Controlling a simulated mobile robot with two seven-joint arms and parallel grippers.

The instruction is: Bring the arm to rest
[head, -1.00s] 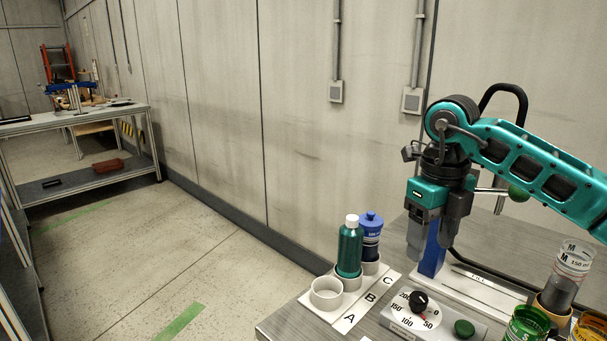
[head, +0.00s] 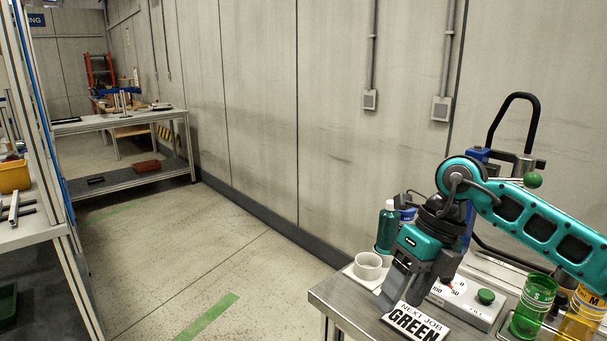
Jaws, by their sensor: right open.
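My right arm comes in from the right over the metal bench (head: 345,309). My right gripper (head: 394,294) is open, tilted, with its fingers pointing down and left. It is near the bench's front left part, just behind a white card (head: 415,324) reading NEXT JOB GREEN. I see nothing between its fingers, though they partly hide each other. The drum pump's lever with a green ball (head: 533,180) and black hose (head: 513,97) stands behind the arm. My left gripper is out of view.
A control box with a green button (head: 486,296), a green cup (head: 534,310) and a yellow cup (head: 583,318) are to the right. Open floor lies left.

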